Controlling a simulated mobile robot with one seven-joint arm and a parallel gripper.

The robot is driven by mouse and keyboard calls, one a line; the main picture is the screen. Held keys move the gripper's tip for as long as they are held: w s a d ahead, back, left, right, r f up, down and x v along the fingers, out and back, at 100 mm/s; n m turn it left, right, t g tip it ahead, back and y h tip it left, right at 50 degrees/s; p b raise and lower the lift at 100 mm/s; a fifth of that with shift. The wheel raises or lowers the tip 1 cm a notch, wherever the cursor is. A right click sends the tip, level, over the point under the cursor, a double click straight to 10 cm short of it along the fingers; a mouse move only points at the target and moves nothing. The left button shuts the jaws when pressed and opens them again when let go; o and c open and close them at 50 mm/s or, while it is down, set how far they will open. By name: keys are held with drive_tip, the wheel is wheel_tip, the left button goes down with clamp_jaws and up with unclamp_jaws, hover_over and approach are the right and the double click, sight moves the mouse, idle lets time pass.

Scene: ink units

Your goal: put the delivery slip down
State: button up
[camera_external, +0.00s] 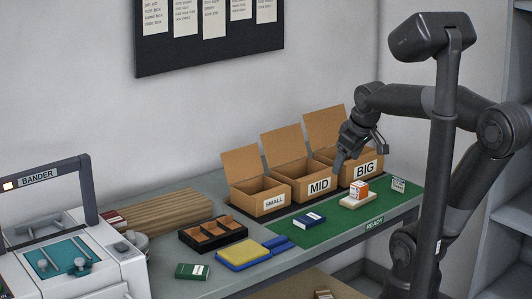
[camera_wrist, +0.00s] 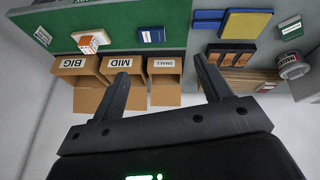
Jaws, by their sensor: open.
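A small white printed card (camera_external: 398,185), which looks like the delivery slip, is at the right end of the green mat (camera_external: 335,222). In the wrist view the card (camera_wrist: 43,36) is near the mat's left end. I cannot tell whether it lies flat or leans. My gripper (camera_external: 358,156) is open, with nothing between its fingers. It hangs above the cardboard boxes, to the left of the card. In the wrist view the gripper's two fingers (camera_wrist: 163,72) are spread wide, with the boxes beyond them.
Open cardboard boxes marked SMALL (camera_external: 272,203), MID (camera_external: 318,186) and BIG (camera_external: 366,169) line the mat's back. An orange-and-white box (camera_external: 362,189) sits on a pale block. A blue box (camera_external: 309,220) lies on the mat. A black divided tray (camera_external: 199,245) stands left.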

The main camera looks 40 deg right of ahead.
drive_tip(key=s, duration=0.1)
drive_tip(key=s+a+f+m, duration=0.1)
drive_tip(key=s+a+m+y, duration=0.1)
drive_tip(key=shift+s+a+f+t, duration=0.2)
drive_tip(key=shift+s+f+t, duration=0.1)
drive_tip(key=shift+s+f, duration=0.1)
idle(1.1)
